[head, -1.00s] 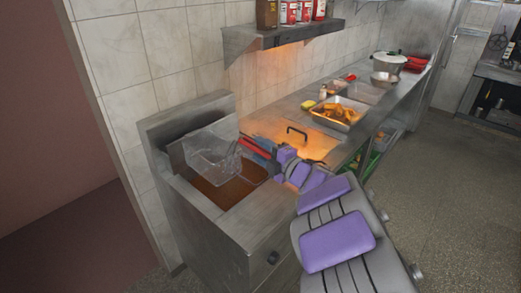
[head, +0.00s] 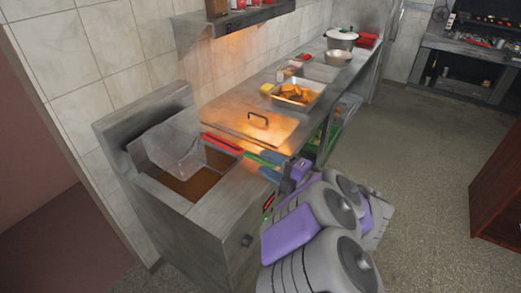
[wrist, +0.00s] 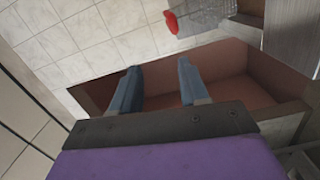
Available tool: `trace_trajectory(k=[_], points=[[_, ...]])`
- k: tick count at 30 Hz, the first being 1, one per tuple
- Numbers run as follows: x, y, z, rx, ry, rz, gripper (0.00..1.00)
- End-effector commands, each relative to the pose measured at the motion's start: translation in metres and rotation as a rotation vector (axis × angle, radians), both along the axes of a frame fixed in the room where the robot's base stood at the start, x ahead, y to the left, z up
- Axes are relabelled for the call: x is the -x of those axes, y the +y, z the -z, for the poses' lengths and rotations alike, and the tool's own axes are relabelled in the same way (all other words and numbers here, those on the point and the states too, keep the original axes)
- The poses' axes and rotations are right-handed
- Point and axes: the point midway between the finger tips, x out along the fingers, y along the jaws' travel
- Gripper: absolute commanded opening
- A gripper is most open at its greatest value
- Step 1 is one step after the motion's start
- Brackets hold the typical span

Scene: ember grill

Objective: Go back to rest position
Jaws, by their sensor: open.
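My gripper (head: 266,166) is open, with its blue fingers over the fryer's right side near the counter's front edge. The wire fryer basket (head: 172,148) sits at the fryer (head: 215,215), above or in the brown oil (head: 197,186); I cannot tell how deep. Its red handle (head: 222,144) points right toward my gripper. In the wrist view my two fingers (wrist: 157,68) are spread with nothing between them. The red handle end (wrist: 171,22) and part of the basket (wrist: 203,14) show beyond the fingertips, apart from them. My folded arm hides part of the fryer front.
A metal lid with a handle (head: 257,120) covers the counter beside the fryer. A tray of food (head: 296,96), a pot (head: 341,39) and a bowl (head: 338,57) stand farther along. A shelf (head: 235,25) overhangs. Floor (head: 415,150) right of the counter is clear; a reddish cabinet (head: 500,195) stands at right.

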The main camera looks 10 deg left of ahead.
Motion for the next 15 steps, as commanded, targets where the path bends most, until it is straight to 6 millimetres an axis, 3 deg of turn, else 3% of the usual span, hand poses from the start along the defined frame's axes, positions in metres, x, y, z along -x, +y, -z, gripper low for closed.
trace_trajectory(k=[8,11,15], points=[[-0.009,-0.011,-0.005,0.013,0.003,0.061,0.45],[-0.027,-0.031,-0.015,0.033,0.019,0.183,0.45],[-0.056,-0.079,-0.031,0.044,0.074,0.431,0.45]])
